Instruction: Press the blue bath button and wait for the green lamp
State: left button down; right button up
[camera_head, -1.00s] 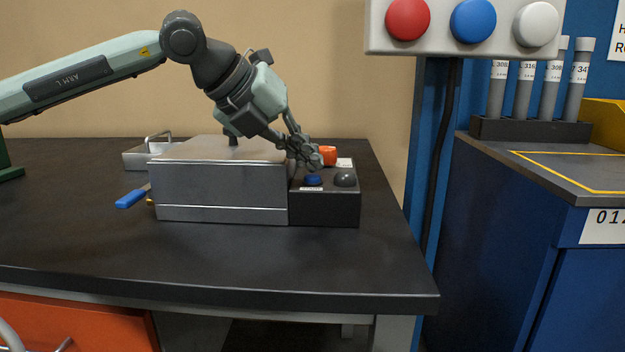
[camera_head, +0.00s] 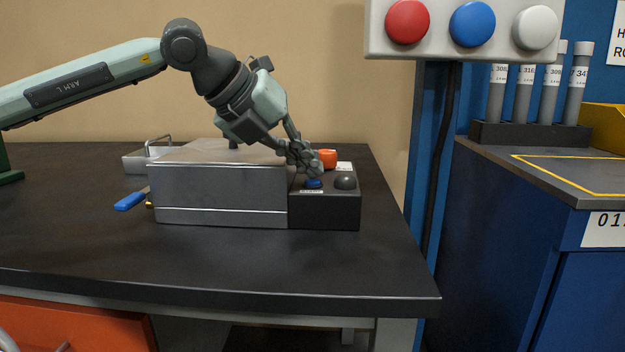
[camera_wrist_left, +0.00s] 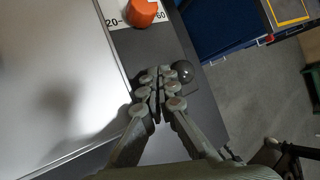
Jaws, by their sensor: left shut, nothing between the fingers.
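The bath is a grey metal box (camera_head: 222,190) on the dark bench, with a dark control block (camera_head: 325,212) at its right end. The blue bath button (camera_head: 313,184) is on top of that block, just below my left gripper (camera_head: 314,174). The left gripper is shut and empty, pointing down. I cannot tell whether its tips touch the button. In the left wrist view the closed fingers (camera_wrist_left: 158,80) hide the button. The lamp is a dome (camera_head: 345,182) right of the button; it is dark grey, not green, and also shows in the wrist view (camera_wrist_left: 183,70). My right gripper is out of view.
An orange knob (camera_head: 328,158) stands behind the button. A blue-handled tool (camera_head: 131,199) lies left of the bath, near a metal tray (camera_head: 136,160). A panel with large red, blue and white buttons (camera_head: 465,50) hangs at upper right. The bench front is clear.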

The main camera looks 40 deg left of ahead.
aim_at(308, 180)
pick_arm(q)
jog(key=shift+f, duration=0.3)
dwell(0.4)
jog(key=shift+r+p, duration=0.5)
jog(key=shift+r, duration=0.5)
notch_tip(308, 180, up, 5)
jog(key=p, duration=0.3)
jog(key=shift+p, duration=0.3)
dwell(0.4)
